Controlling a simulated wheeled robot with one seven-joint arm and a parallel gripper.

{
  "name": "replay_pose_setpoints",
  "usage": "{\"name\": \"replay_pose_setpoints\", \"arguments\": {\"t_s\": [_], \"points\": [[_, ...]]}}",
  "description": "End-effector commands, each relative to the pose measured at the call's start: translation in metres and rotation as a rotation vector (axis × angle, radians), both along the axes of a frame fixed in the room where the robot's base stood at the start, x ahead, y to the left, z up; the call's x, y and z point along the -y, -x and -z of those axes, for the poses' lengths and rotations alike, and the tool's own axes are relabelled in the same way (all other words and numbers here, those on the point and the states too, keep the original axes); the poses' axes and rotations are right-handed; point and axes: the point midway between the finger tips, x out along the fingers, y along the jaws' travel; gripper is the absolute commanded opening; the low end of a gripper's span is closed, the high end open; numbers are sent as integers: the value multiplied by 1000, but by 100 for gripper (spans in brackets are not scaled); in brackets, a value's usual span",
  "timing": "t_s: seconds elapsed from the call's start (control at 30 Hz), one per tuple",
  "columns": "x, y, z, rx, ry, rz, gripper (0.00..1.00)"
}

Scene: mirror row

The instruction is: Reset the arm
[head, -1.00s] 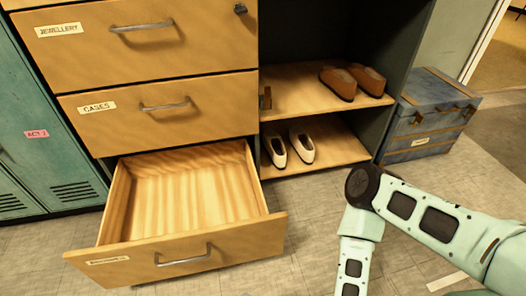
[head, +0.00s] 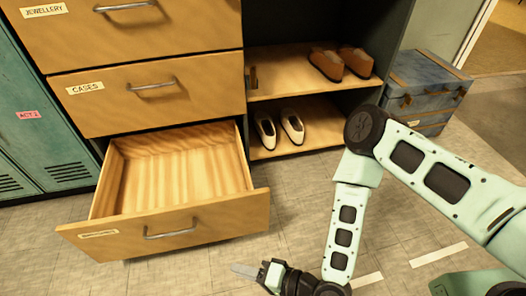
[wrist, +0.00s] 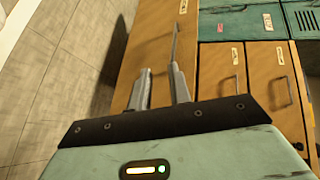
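The bottom drawer (head: 160,235) of the wooden cabinet stands pulled out and looks empty inside. Its front has a metal bar handle (head: 170,229) and a label too small to read. My gripper (head: 243,270) is low at the bottom of the head view, in front of the drawer's right part and apart from it. In the wrist view my gripper (wrist: 159,72) has its two fingers apart with nothing between them. The drawer front (wrist: 150,45) and its handle (wrist: 177,35) show beyond the fingertips.
The drawers marked CASES (head: 110,102) and JEWELLERY (head: 185,35) are shut. Brown shoes (head: 325,66) and white shoes (head: 292,128) sit on shelves to the right. A blue trunk (head: 425,85) stands farther right, teal lockers (head: 45,140) at left. Tiled floor lies around my arm.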

Motion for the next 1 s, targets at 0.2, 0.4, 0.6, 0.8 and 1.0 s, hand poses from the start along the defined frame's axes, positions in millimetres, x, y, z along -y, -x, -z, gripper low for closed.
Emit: {"name": "replay_pose_setpoints", "arguments": {"t_s": [0.2, 0.4, 0.6, 0.8, 1.0], "points": [[-6, -26, -17, 118, 174, -171, 20], [3, -54, -43, 231, 405, -345, 20], [26, -76, -80, 310, 635, -478, 20], [57, -87, -128, 350, 849, -576, 20], [94, -82, -184, 346, 1034, -645, 20]]}}
